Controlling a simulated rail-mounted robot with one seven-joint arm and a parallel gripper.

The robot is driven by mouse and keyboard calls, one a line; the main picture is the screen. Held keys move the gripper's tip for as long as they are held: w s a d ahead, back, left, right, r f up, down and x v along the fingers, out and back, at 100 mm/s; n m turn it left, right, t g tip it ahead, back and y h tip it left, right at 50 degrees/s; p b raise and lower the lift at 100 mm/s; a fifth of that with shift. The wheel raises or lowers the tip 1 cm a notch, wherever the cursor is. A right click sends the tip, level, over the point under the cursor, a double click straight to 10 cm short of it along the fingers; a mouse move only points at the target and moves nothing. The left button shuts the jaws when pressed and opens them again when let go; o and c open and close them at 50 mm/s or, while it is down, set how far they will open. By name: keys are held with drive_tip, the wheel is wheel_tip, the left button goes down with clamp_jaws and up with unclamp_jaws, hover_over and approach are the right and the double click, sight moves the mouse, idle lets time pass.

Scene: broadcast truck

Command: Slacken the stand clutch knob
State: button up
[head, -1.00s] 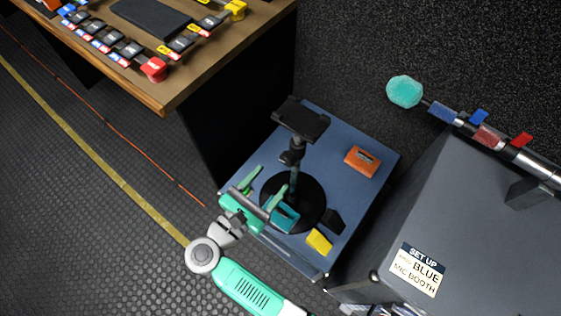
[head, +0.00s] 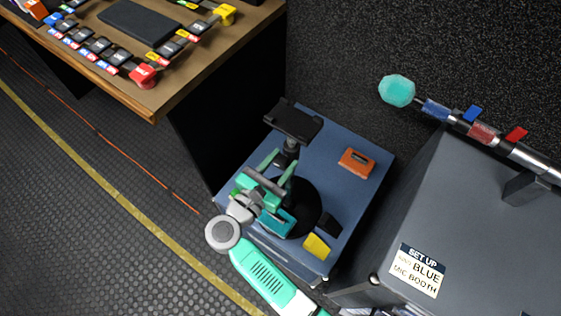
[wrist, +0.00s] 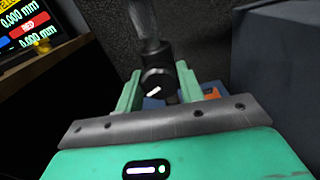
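The stand (head: 308,205) is black, with a round base, a thin post and a flat holder (head: 293,122) on top. It stands on a blue case top. The clutch knob (wrist: 155,82) is a dark round piece with a white mark, on the post in the wrist view. My gripper (head: 284,159) is open, with its green fingers by the upper post below the holder. In the wrist view the knob appears between the two fingers (wrist: 158,80), with gaps at both sides. I cannot tell how deep it sits between them. In the head view my gripper partly hides the post.
On the blue case (head: 340,140) lie an orange block (head: 357,161), a teal block (head: 278,222), a yellow block (head: 316,246) and a dark piece (head: 328,223). A wooden desk (head: 150,95) stands upper left, a grey case with a sign (head: 418,270) at right.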

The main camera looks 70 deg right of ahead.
drive_tip(key=shift+r+n+p, duration=0.25)
drive_tip(key=shift+n+p, duration=0.15)
drive_tip(key=shift+p, duration=0.1)
drive_tip(key=shift+c, duration=0.2)
drive_tip(key=shift+n+p, duration=0.55)
drive_tip(key=shift+n, duration=0.05)
drive_tip(key=shift+f+n, duration=0.2)
drive_tip(key=shift+n, duration=0.4)
drive_tip(key=o, duration=1)
drive_tip(key=p+v, duration=0.1)
drive_tip(key=v, duration=0.7)
drive_tip(key=shift+p, duration=0.4)
